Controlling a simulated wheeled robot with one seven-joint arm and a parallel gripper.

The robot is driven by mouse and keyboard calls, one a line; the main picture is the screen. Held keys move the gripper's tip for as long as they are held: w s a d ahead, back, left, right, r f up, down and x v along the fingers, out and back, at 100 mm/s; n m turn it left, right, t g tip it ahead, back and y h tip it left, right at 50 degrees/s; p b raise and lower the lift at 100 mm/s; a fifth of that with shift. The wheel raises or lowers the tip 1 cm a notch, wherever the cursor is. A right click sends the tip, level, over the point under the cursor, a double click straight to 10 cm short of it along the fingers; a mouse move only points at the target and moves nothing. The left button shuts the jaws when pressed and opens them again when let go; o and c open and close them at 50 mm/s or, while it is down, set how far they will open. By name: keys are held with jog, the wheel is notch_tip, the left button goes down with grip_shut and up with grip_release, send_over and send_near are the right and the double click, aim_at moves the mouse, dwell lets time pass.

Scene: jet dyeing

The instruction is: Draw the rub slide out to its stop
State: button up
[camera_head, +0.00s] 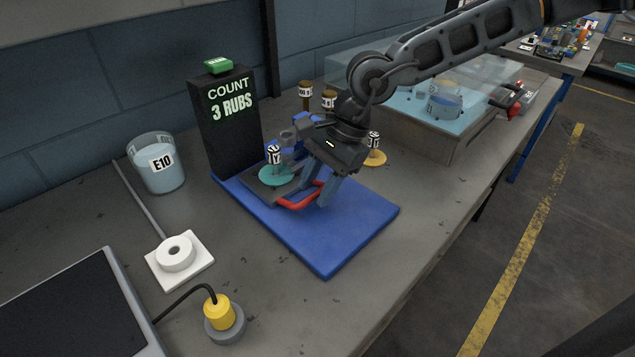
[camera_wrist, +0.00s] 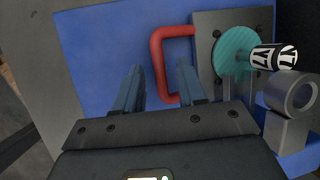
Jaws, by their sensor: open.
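The rub slide is a dark grey plate (camera_head: 258,190) on a blue base (camera_head: 325,251), with a red U-shaped handle (camera_head: 297,202) at its front end. A teal disc (camera_head: 276,176) with a black-and-white marked peg (camera_head: 273,155) sits on the plate. My gripper (camera_head: 318,194) is open and empty, pointing down close to the handle. In the wrist view my gripper (camera_wrist: 160,72) has its two fingers apart, with one near the handle's lower bend. Contact cannot be told.
A black counter box (camera_head: 226,125) reading "COUNT 3 RUBS" with a green button (camera_head: 218,65) stands behind the slide. A beaker marked E10 (camera_head: 158,163) is at left. A clear-covered bath (camera_head: 420,110) stands at the back right. The base's front is clear.

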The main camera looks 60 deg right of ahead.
jog(key=shift+c, duration=0.4)
grip_shut()
